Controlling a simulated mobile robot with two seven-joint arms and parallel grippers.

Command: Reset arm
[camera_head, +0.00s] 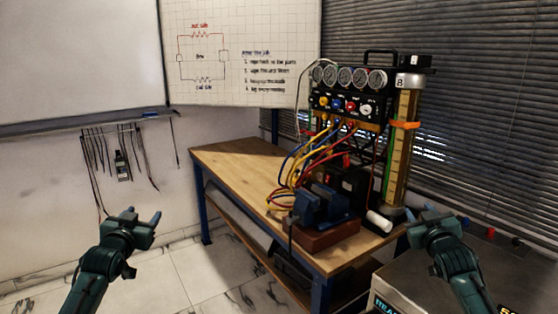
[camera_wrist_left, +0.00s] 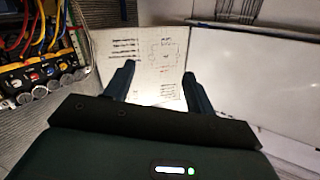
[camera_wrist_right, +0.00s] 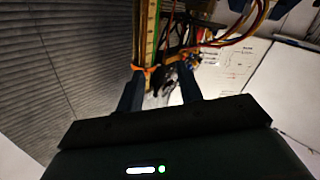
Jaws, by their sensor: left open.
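My left gripper (camera_head: 143,218) is raised over the floor at the left, clear of the table. It is open and empty; its two parted fingers show in the left wrist view (camera_wrist_left: 158,82) with the whiteboard behind them. My right gripper (camera_head: 432,213) is raised at the right, in front of the table's right end. In the right wrist view its fingers (camera_wrist_right: 160,92) stand apart with nothing between them. The gauge rig (camera_head: 347,90), with several dials, knobs and coloured hoses, stands on the wooden table (camera_head: 240,162), away from both grippers.
A blue vise (camera_head: 322,207) sits at the table's front edge, beside a white cylinder (camera_head: 379,221). A tall column (camera_head: 402,150) with an orange band stands at the right. A grey case (camera_head: 400,290) is low at the right front. Cables (camera_head: 118,155) hang on the left wall. Floor at left is clear.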

